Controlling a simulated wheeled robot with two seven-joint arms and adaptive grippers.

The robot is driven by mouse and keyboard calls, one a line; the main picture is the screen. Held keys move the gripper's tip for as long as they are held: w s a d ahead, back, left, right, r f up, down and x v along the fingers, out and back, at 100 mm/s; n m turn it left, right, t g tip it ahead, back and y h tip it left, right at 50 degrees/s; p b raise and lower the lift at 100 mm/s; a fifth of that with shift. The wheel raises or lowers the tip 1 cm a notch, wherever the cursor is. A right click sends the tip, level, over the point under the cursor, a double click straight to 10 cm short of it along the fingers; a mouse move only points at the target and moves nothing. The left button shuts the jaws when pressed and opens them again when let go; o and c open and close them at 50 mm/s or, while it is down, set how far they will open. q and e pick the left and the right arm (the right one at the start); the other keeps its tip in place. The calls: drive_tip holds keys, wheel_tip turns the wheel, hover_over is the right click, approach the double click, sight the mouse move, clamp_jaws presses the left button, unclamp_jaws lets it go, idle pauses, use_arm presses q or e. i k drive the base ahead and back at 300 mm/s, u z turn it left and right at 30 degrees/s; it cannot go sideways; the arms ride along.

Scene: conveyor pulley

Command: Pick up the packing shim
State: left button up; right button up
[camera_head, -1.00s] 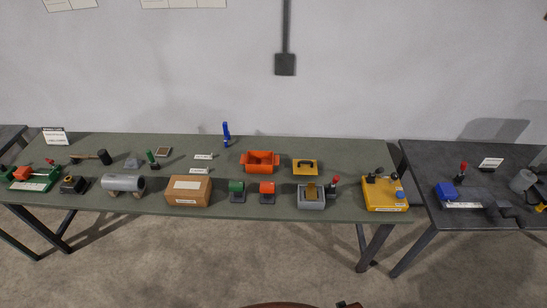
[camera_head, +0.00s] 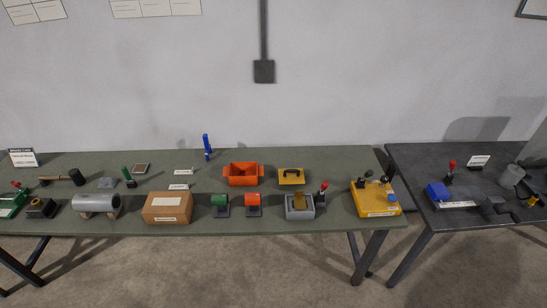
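I cannot tell for certain which thing is the packing shim, as the labels are too small to read. Small candidates on the green table (camera_head: 330,165) are a flat brown-and-grey square piece (camera_head: 141,168) at the back left and a grey wedge-like piece (camera_head: 107,182) left of it. Neither of my grippers is in view.
A brown box (camera_head: 168,207), grey cylinder (camera_head: 96,205), green block (camera_head: 220,204), red block (camera_head: 253,203), grey fixture (camera_head: 299,206) and yellow unit (camera_head: 376,198) line the table front. A dark table (camera_head: 420,180) stands right, across a narrow gap.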

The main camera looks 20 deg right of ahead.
sight(299, 201)
drive_tip(key=k, duration=0.55)
drive_tip(key=z, duration=0.45)
drive_tip(key=i, duration=1.3)
drive_tip(key=u, duration=0.35)
